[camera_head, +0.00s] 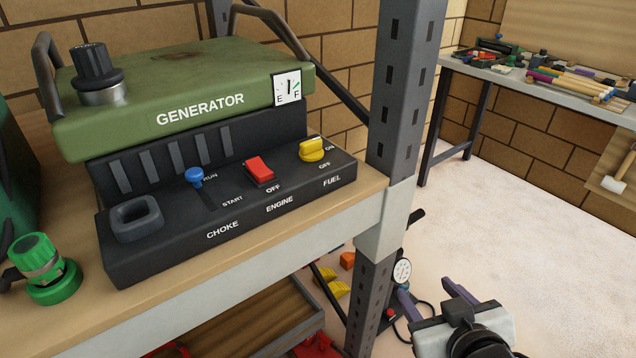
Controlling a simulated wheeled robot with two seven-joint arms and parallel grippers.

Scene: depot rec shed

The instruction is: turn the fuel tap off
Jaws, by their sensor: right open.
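The green generator (190,85) stands on a wooden shelf. Its black front panel (160,255) carries CHOKE, ENGINE and FUEL controls. The fuel tap (312,149) is a yellow knob at the panel's right end. ON is printed to its right and OFF below it. Its raised grip runs roughly left to right and appears to point towards ON. My right gripper (437,306) is at the bottom right, beyond the shelf's right end, open, below and well apart from the tap. Nothing shows between its fingers. My left gripper is out of view.
A red engine switch (259,170) and a blue choke lever (195,177) sit left of the tap. A grey shelf post (404,90) rises just right of the panel. A green hose fitting (45,268) stands at the left. A workbench (560,88) holds tools farther back.

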